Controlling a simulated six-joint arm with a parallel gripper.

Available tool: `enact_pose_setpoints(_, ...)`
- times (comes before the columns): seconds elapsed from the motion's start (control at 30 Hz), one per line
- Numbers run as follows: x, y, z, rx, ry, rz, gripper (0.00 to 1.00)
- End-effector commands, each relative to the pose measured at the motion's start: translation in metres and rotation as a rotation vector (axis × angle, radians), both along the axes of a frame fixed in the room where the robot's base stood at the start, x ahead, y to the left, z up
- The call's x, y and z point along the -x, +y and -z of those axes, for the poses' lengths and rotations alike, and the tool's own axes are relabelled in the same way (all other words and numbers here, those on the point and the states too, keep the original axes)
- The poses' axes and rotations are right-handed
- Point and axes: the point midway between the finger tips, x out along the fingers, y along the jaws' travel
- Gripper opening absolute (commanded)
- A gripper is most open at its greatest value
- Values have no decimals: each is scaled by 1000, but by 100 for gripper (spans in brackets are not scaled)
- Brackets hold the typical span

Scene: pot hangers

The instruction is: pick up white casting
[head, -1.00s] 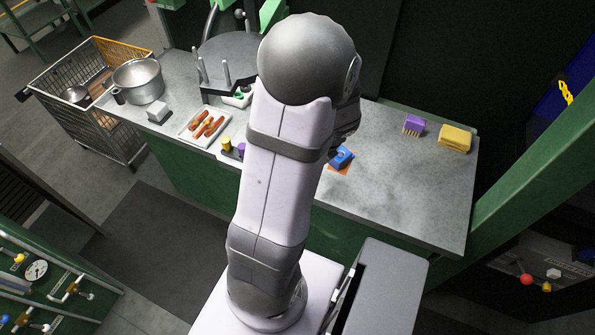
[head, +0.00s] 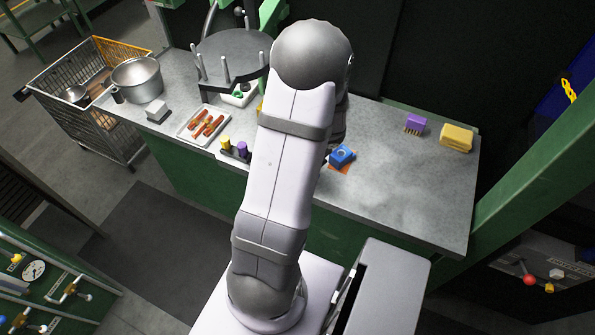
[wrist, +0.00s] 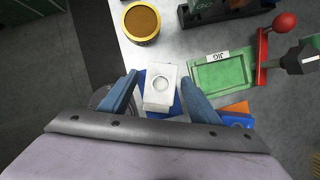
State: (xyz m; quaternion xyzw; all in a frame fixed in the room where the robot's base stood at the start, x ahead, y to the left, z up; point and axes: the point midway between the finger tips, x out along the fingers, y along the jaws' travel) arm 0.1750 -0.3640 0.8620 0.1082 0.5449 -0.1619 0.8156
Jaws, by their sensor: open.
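In the wrist view, the white casting (wrist: 160,88) is a pale block with a round hole or boss in its top face. It appears to rest on a blue piece (wrist: 175,105) whose edges show around it. My gripper (wrist: 159,79) is open, with one blue finger on each side of the casting. I cannot tell whether the fingers touch it or how far above it they are. In the head view my arm hides the casting and the gripper.
A green jig (wrist: 222,72) with a red lever lies right of the casting, and a yellow-rimmed round container (wrist: 141,22) beyond it. A blue block (head: 342,155) sits by an orange square. A sausage tray (head: 203,124) and pot (head: 138,80) stand left. The right worktop is mostly clear.

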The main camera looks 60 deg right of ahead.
Motion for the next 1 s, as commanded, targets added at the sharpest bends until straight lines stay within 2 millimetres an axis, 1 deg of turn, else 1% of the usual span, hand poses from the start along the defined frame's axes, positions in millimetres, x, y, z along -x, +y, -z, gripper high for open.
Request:
enact_pose_setpoints(0.17,0,0,0,0,0,0,56)
enact_pose_setpoints(0.2,0,0,0,0,0,0,47)
enact_pose_setpoints(0.27,0,0,0,0,0,0,32)
enact_pose_setpoints(0.3,0,0,0,0,0,0,23)
enact_pose_setpoints(0.37,0,0,0,0,0,0,8)
enact_pose_setpoints(0.4,0,0,0,0,0,0,5)
enact_pose_setpoints(0.43,0,0,-1,0,-1,0,5)
enact_pose_setpoints(0.47,0,0,-1,0,-1,0,1)
enact_pose_setpoints(0.63,0,0,-2,0,-1,0,1)
enact_pose_setpoints(0.77,0,-1,-9,2,0,-1,1)
enact_pose_setpoints(0.87,0,-1,-21,4,0,-1,1)
enact_pose_setpoints(1.0,0,-1,-44,5,-1,0,1)
